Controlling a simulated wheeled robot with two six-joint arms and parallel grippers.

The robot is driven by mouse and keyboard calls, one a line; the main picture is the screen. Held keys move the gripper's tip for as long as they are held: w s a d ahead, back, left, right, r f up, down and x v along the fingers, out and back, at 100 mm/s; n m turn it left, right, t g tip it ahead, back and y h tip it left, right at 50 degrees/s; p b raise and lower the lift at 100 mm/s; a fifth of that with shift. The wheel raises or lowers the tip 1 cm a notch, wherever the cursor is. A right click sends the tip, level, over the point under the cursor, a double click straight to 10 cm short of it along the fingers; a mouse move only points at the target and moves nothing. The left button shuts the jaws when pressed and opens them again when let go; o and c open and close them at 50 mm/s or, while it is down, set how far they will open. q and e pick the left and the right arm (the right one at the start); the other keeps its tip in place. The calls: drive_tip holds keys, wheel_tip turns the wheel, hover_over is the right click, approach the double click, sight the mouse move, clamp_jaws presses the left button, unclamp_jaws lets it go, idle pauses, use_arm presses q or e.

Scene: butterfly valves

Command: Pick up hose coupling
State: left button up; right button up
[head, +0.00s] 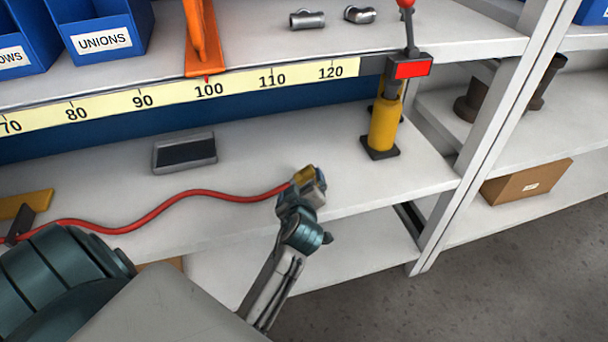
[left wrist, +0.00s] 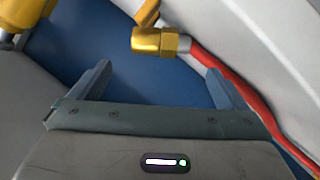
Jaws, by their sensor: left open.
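The brass hose coupling (head: 303,176) sits at the right end of a red hose (head: 185,194) on the grey shelf, near its front edge. My left gripper (head: 312,186) is right at the coupling and partly hides it in the head view. In the left wrist view the coupling (left wrist: 155,41) lies just beyond the fingertips, between their lines. The fingers of my left gripper (left wrist: 158,72) are spread with nothing between them. The red hose (left wrist: 235,85) runs off to the lower right there. My right gripper is not in view.
A yellow post (head: 384,128) with a red-tipped lever stands to the right of the coupling. A dark-topped grey block (head: 184,153) lies behind the hose. A yellow bracket (head: 28,205) is at the left. The shelf between block and post is clear.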

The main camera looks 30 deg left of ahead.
sight(299, 179)
use_arm(q)
drive_tip(key=shift+x, duration=0.85)
drive_tip(key=x, duration=0.3)
drive_tip(key=shift+w+a+r+p, duration=0.1)
drive_tip(key=shift+w+a+p, duration=0.05)
drive_tip(key=shift+a+p, duration=0.2)
drive_tip(key=shift+w+a+f, duration=0.15)
drive_tip(key=shift+w+f, duration=0.1)
drive_tip(key=shift+w, duration=0.05)
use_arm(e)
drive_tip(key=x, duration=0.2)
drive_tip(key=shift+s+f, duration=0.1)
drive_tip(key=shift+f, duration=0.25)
use_arm(q)
drive_tip(key=shift+r, duration=0.1)
drive_tip(key=shift+c, duration=0.3)
drive_tip(key=c, duration=1.1)
drive_tip(key=shift+c, duration=0.4)
drive_tip(key=shift+r, duration=0.15)
